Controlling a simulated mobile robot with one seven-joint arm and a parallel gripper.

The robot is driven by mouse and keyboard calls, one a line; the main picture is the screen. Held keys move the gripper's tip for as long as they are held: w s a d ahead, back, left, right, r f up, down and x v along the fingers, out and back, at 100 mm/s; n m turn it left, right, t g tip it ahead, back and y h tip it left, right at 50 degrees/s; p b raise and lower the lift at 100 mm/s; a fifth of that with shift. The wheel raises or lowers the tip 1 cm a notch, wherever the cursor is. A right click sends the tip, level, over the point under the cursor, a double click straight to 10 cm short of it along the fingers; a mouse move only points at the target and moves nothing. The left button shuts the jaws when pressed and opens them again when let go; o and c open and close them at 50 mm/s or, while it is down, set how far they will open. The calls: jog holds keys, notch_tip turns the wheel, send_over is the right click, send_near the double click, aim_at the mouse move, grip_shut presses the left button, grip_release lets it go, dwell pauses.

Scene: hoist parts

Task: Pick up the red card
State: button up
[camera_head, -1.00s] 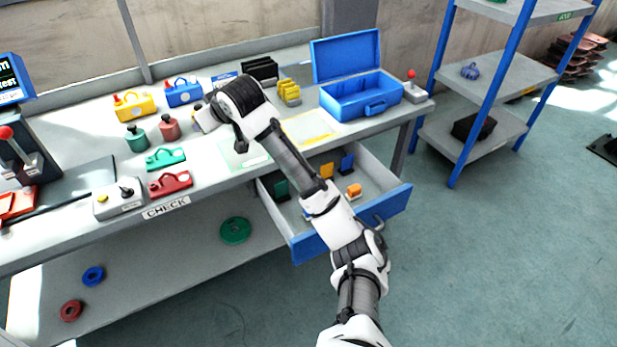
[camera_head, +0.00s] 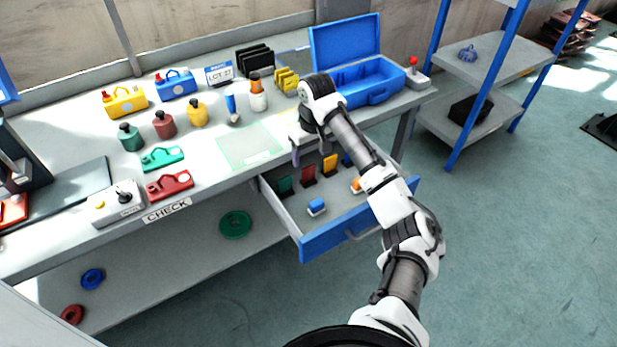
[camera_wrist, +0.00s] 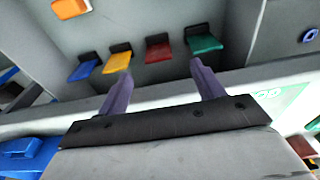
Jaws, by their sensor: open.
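The red card (camera_head: 308,178) stands in the open drawer (camera_head: 345,232), in a row between the green card (camera_head: 285,186) and the orange card (camera_head: 330,163). In the wrist view the red card (camera_wrist: 159,53) stands in a dark holder, beyond and roughly between my fingertips. My gripper (camera_wrist: 161,70) is open and empty, with two purple fingers apart. In the head view my gripper (camera_head: 296,154) hangs near the drawer's back edge, above and to the left of the red card. It looks apart from the card. The blue card (camera_head: 348,159) is partly hidden by my arm.
The drawer also holds a blue-topped block (camera_head: 317,207) and an orange block (camera_head: 356,184). The workbench (camera_head: 80,160) edge runs close beside my gripper. A blue toolbox (camera_head: 370,93) and bottles stand on the bench.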

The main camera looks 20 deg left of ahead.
aim_at(308, 167)
jog(key=shift+w+a+f+p, duration=0.2)
jog(key=shift+f+p, duration=0.1)
jog(key=shift+f, duration=0.8)
jog(key=shift+w+a+f+p, duration=0.15)
jog(key=shift+f+p, duration=0.15)
jog(key=shift+f, duration=0.75)
jog(key=shift+w+a+f+p, duration=0.1)
jog(key=shift+w+f+p, duration=0.15)
jog(key=shift+f, duration=0.85)
jog(key=shift+s, duration=0.1)
jog(key=c, duration=1.3)
jog(key=shift+c, duration=0.2)
jog(key=shift+r, duration=0.1)
notch_tip(308, 167, up, 20)
jog(key=b, duration=0.2)
jog(key=shift+d, duration=0.15)
